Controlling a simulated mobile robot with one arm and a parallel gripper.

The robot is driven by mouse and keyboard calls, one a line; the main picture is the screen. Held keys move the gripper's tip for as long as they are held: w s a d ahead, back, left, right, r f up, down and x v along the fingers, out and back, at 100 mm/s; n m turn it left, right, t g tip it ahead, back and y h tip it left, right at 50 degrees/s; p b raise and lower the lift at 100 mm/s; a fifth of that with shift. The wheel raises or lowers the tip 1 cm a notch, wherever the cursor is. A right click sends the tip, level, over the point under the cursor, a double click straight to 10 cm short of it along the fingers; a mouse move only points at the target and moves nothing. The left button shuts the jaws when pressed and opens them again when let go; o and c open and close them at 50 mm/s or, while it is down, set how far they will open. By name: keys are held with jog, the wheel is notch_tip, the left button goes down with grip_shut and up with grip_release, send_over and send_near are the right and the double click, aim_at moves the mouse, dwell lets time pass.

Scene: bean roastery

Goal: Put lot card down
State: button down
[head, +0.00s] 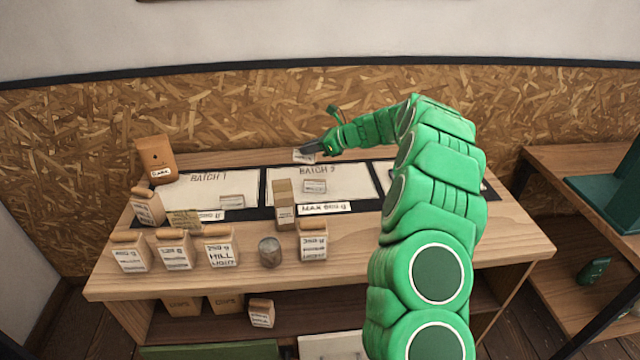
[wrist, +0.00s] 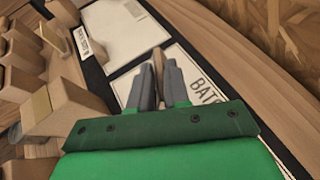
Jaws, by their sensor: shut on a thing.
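My gripper (head: 312,149) is at the back edge of the mat, above the BATCH 2 field (head: 330,180). It is shut on a small pale card (head: 302,157), which looks like the lot card. In the wrist view the card (wrist: 158,65) shows as a thin brownish edge between the grey fingers (wrist: 159,85). Whether the card touches the surface below cannot be told. Another small card (head: 315,186) lies on the BATCH 2 field, and one more (head: 232,202) lies on the BATCH 1 field (head: 185,192).
Several labelled bags (head: 221,246) and a grey tin (head: 270,252) stand along the table's front. A brown bag (head: 155,158) is at the back left. My arm hides much of the right field.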

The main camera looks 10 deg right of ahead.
jog(key=w+a, duration=0.4)
jog(key=a, duration=0.3)
jog(key=shift+w+a+f, duration=0.1)
jog(key=shift+f, duration=4.55)
jog(key=shift+f, duration=0.1)
jog(key=c, duration=1.1)
grip_release()
